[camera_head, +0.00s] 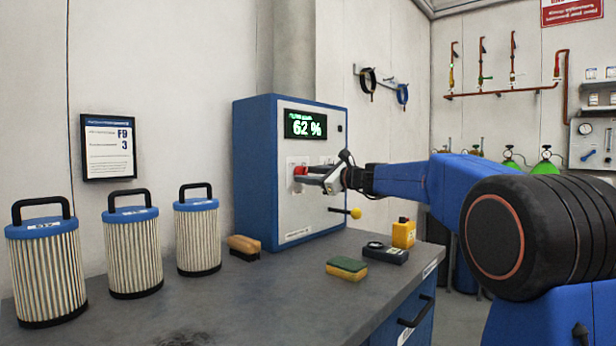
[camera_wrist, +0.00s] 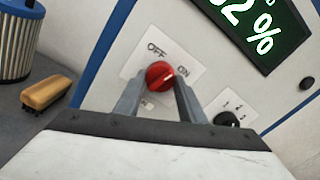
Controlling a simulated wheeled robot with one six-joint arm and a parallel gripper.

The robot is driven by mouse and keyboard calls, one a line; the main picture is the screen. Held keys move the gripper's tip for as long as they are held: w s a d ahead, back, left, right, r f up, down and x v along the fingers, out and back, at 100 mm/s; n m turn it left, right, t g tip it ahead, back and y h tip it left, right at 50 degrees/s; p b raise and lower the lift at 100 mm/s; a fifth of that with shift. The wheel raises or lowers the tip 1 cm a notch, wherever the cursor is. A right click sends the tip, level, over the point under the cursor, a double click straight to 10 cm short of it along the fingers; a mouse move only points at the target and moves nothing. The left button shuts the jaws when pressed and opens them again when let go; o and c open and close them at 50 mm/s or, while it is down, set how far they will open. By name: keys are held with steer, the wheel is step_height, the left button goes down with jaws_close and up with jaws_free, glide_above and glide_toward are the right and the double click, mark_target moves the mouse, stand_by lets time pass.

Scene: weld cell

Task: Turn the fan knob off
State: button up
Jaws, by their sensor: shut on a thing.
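The red fan knob (camera_wrist: 160,75) sits on a white plate (camera_wrist: 183,60) marked OFF on its left and ON on its right in the wrist view. In the head view the knob (camera_head: 299,171) is on the front of the blue-and-grey cabinet (camera_head: 310,212), below a green display (camera_head: 305,125) reading 62 %. My gripper (camera_wrist: 160,88) is shut on the knob, with one finger on each side of it. I cannot tell for sure which way the knob points.
A small black dial (camera_wrist: 227,118) is right of the knob plate. A yellow-tipped lever (camera_head: 355,213) sticks out from the cabinet below my gripper. Filter cartridges (camera_head: 132,253), a brush (camera_head: 244,248) and a sponge (camera_head: 346,268) stand on the bench (camera_head: 260,300).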

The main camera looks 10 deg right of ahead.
steer(key=n, duration=0.6)
steer(key=shift+n, duration=0.3)
steer(key=n, duration=0.5)
steer(key=shift+n, duration=0.4)
steer(key=o, duration=1)
steer(key=shift+o, duration=0.2)
steer(key=shift+d, duration=0.1)
steer(key=v, duration=1.7)
steer(key=shift+s+d, duration=0.1)
steer(key=shift+s, duration=0.05)
